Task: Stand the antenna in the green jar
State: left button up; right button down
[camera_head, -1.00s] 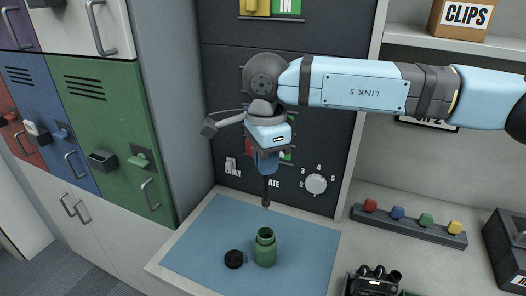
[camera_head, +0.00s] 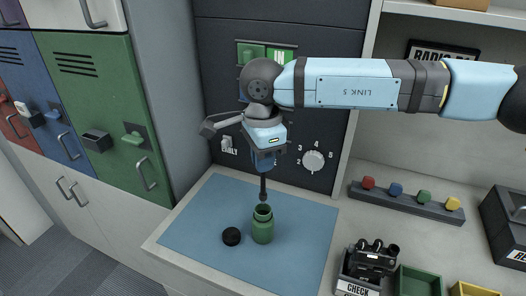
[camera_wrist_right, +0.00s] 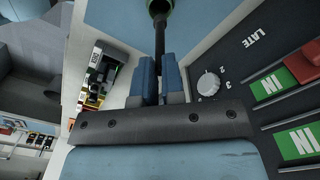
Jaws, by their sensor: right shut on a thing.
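The antenna (camera_head: 263,186) is a thin black rod with a thicker lower end. My right gripper (camera_head: 264,166) is shut on its upper part and holds it about upright, lower end down. The green jar (camera_head: 263,228) stands open on the blue mat (camera_head: 300,238). The right wrist view shows the gripper fingers (camera_wrist_right: 159,80) on the antenna (camera_wrist_right: 160,38), whose far end overlaps the jar's green rim (camera_wrist_right: 170,5). My left gripper is out of view.
A round black lid (camera_head: 231,236) lies on the mat left of the jar. A dark panel with a knob (camera_head: 313,161) stands behind. A rack of coloured knobs (camera_head: 405,204) and a radio (camera_head: 371,260) in a holder are to the right. Lockers (camera_head: 104,105) stand left.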

aim_at(263, 194)
jog(key=shift+f+b, duration=2.25)
jog(key=shift+f, duration=0.6)
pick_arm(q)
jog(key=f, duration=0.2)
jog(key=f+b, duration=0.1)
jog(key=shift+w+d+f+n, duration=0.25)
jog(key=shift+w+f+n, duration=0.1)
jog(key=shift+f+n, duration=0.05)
pick_arm(e)
jog(key=shift+f, duration=0.35)
